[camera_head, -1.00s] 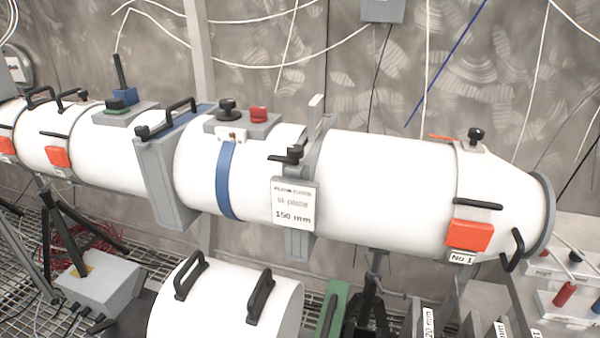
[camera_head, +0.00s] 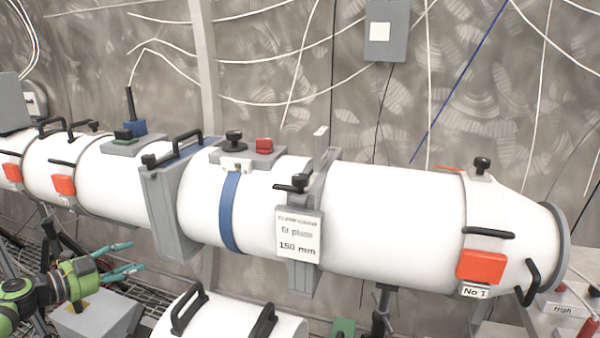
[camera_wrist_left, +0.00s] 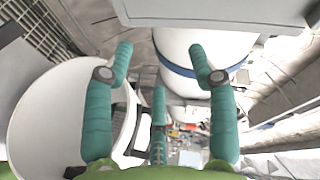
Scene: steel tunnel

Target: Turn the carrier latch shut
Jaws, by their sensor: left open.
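A grey carrier (camera_head: 303,275) clasps the white tunnel tube (camera_head: 395,215) at mid-picture in the head view. A small black lever, which looks like the latch (camera_head: 293,184), sticks out to the left at its upper front, above a white sign (camera_head: 299,235) reading 150 mm. My left gripper (camera_head: 128,257) is at the lower left, teal fingers spread and empty, well left of the carrier and below the tube. In the left wrist view its open fingers (camera_wrist_left: 160,50) show, with a white tube and blue band (camera_wrist_left: 175,68) beyond them. My right gripper is not in view.
A second white cylinder (camera_head: 235,322) with black handles lies at the front below the tube. A grey flange block (camera_head: 170,215) and a blue strap (camera_head: 229,210) stand between my left gripper and the carrier. An orange box (camera_head: 481,266) sits on the tube at right.

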